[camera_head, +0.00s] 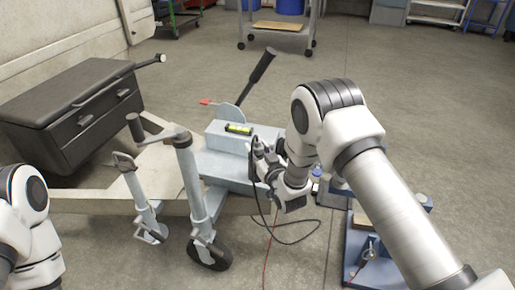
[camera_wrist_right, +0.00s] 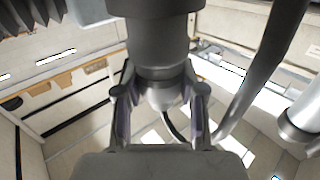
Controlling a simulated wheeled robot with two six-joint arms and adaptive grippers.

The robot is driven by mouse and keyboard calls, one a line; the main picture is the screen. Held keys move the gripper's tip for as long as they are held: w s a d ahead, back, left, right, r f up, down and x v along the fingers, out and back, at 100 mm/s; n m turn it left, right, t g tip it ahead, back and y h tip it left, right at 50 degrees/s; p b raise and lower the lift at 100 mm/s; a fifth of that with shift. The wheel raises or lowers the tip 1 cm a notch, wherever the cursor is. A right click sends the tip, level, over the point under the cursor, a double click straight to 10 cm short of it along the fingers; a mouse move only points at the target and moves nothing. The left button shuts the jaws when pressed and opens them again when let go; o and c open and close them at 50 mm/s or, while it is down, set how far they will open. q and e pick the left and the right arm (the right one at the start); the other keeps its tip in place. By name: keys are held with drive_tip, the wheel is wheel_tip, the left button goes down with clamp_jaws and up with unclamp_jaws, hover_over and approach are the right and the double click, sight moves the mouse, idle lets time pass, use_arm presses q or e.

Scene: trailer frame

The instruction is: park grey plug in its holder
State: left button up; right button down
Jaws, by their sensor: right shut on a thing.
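My right gripper (camera_head: 265,163) is beside the grey-blue trailer coupling, above the floor. In the right wrist view, its two fingers (camera_wrist_right: 160,108) are closed around the dark grey plug (camera_wrist_right: 152,35), with its body pointing to the top of the picture. In the head view, the plug (camera_head: 257,146) is small and partly hidden by the gripper. A black cable (camera_head: 283,241) hangs from it in a loop. I cannot make out the plug's holder for certain. My left arm shows at the lower left, but its gripper is out of view.
The trailer drawbar (camera_head: 90,200) carries a jockey wheel (camera_head: 210,253), a prop stand (camera_head: 148,212) and a dark toolbox (camera_head: 75,112). A green level (camera_head: 238,129) lies on the coupling housing. A dark-handled lever (camera_head: 262,68) rises behind. A blue stand (camera_head: 357,262) is at lower right.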

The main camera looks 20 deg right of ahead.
drive_tip(key=shift+f, duration=0.2)
drive_tip(key=c, duration=0.6)
unclamp_jaws()
drive_tip(key=shift+r, duration=0.1)
drive_tip(key=s+d, duration=0.1)
drive_tip(key=s, duration=1.1)
drive_tip(key=shift+d, duration=0.2)
